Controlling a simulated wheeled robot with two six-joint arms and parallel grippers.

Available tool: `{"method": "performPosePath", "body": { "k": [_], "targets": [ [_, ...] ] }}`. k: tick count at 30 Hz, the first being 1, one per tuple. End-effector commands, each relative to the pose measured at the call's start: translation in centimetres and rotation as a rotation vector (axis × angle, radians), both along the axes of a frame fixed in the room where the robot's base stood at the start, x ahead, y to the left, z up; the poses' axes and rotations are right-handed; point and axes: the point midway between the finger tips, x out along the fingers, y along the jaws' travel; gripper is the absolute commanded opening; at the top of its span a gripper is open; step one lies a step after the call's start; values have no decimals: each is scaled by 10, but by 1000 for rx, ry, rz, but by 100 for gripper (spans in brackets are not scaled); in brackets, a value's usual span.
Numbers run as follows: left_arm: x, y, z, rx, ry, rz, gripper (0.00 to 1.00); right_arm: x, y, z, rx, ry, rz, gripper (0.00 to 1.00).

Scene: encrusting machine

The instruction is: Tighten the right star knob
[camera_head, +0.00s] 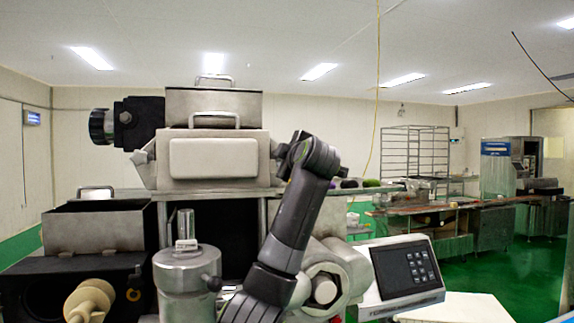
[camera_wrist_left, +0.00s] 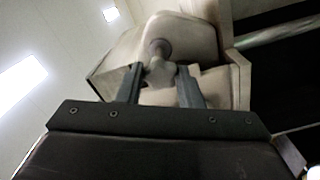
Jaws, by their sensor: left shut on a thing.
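The right star knob (camera_wrist_left: 160,73) is a pale grey lobed knob on the side of the machine's metal housing. My left gripper (camera_wrist_left: 158,80) has one finger on each side of it in the left wrist view and is shut on it. In the head view, a dark arm of mine rises from the bottom centre to the right side of the steel housing (camera_head: 218,158). The arm's end covers the area there, so the knob and the jaws are not clear in that view. My right gripper is not in view.
A steel box with a handle (camera_head: 213,107) sits on top of the housing. A steel cylinder (camera_head: 187,270) and a control panel (camera_head: 406,270) stand in front, left and right of the arm. An open steel tray (camera_head: 95,228) is at the left.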

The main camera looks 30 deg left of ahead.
Motion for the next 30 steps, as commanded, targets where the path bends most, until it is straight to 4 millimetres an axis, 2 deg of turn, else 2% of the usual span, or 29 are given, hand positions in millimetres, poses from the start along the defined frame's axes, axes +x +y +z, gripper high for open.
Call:
{"method": "performPosePath", "body": {
  "k": [20, 21, 25, 30],
  "targets": [
    [0, 0, -1, -38, -41, 1, 10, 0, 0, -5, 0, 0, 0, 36],
    [0, 0, -1, -38, -41, 1, 38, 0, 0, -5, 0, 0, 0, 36],
    [0, 0, -1, -38, -41, 1, 55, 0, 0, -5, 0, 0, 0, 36],
    [0, 0, 0, -37, -42, 0, 55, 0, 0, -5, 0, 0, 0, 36]
  ]
}}
